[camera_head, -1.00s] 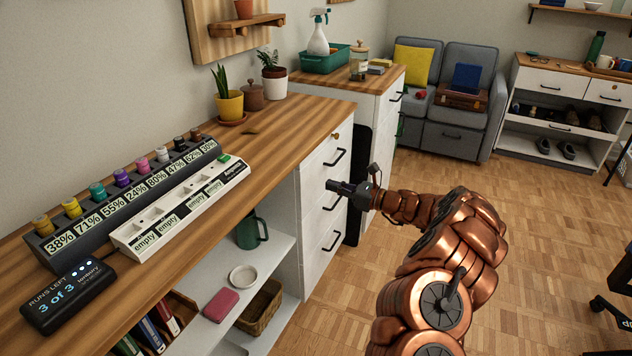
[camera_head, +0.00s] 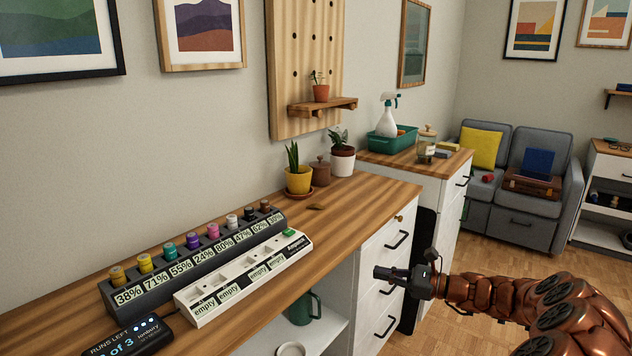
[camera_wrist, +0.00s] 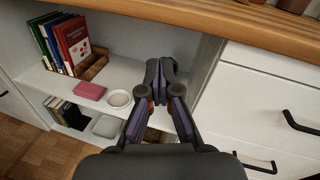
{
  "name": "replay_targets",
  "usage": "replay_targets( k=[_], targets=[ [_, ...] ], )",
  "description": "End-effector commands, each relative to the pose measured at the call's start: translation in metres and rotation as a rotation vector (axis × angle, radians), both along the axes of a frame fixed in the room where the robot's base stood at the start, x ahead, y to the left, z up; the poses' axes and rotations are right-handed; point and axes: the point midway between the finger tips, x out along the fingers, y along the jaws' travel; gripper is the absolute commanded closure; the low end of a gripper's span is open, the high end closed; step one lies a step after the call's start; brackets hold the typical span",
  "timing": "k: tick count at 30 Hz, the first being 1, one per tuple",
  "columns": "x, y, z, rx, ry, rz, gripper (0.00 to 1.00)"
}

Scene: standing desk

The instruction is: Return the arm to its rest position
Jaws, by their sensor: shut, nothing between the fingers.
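My copper-coloured arm reaches in from the lower right in the head view. My gripper (camera_head: 384,273) is shut and empty, held in front of the white drawer unit, below the level of the wooden desk top (camera_head: 352,204). In the wrist view my gripper (camera_wrist: 160,64) shows with its fingertips together, facing the open shelves under the desk top. Nothing is between the fingers.
The drawer unit (camera_head: 375,258) has black handles close to my gripper. Open shelves hold books (camera_wrist: 68,42), a pink box (camera_wrist: 89,91) and a white bowl (camera_wrist: 119,98). A dark vial rack (camera_head: 200,255) and a white tray (camera_head: 245,275) stand on the desk. Parquet floor lies clear beyond.

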Motion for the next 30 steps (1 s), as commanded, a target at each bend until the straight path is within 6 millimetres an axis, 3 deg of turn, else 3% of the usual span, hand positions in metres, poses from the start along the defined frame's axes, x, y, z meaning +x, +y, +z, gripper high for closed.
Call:
replay_targets(
  k=[1, 6, 15, 22, 30],
  targets=[
    [-0.011, 0.021, 0.015, -0.029, -0.034, 0.055, 1.00],
    [-0.057, 0.080, 0.042, -0.142, -0.138, 0.235, 1.00],
    [-0.154, 0.147, 0.063, -0.370, -0.324, 0.539, 1.00],
    [-0.232, 0.166, 0.058, -0.561, -0.453, 0.761, 1.00],
    [-0.314, 0.152, 0.037, -0.800, -0.579, 1.008, 1.00]
  ],
)
